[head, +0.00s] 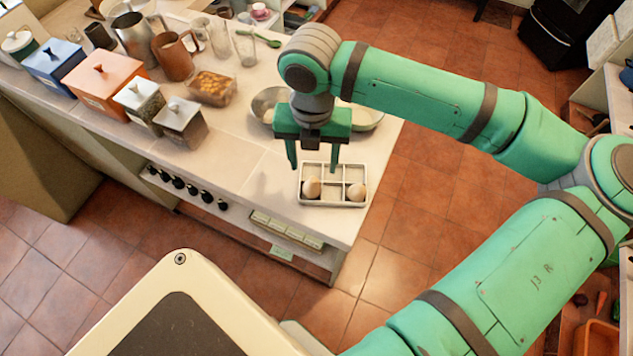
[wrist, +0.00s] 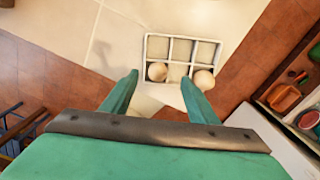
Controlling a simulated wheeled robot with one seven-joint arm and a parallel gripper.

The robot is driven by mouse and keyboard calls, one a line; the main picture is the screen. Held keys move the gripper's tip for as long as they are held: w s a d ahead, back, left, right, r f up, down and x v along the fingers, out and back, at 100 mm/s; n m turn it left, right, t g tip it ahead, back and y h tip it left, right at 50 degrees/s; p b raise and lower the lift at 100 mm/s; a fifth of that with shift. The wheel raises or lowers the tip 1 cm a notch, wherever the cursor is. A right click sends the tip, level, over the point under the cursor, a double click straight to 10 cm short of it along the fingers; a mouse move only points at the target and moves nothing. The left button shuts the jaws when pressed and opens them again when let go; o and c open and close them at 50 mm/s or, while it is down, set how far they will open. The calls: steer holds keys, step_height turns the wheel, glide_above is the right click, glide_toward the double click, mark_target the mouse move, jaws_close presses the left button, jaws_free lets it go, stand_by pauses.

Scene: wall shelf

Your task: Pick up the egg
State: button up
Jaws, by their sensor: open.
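Two pale brown eggs sit in a white divided tray (head: 333,205) near the counter's corner. The left egg (head: 312,187) is in the near-left compartment, and the right egg (head: 357,192) is in the near-right one. My gripper (head: 313,168) is open and empty, pointing down above the tray's left part. In the wrist view, the left egg (wrist: 157,72) shows between the spread fingertips (wrist: 160,78), nearer the left one. The right egg (wrist: 204,80) lies just outside the right fingertip. I cannot tell the exact height of the fingers above the eggs.
Metal bowls (head: 265,103) stand behind my gripper. A food container (head: 211,88), canisters (head: 104,84), and a copper-coloured mug (head: 176,56) stand farther back left. The counter left of the tray is clear. The counter edge is close to the tray's right side.

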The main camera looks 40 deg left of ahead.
mark_target(312, 183)
steer(key=shift+s+a+f, duration=0.15)
steer(key=shift+s+f, duration=0.15)
steer(key=shift+f, duration=0.25)
steer(key=shift+s+a+f, duration=0.1)
steer(key=shift+s+f, duration=0.15)
steer(key=shift+f, duration=0.25)
steer(key=f, duration=0.2)
steer(key=d+f, duration=0.1)
steer(key=f, duration=0.1)
steer(key=shift+f, duration=0.4)
steer(key=c, duration=0.7)
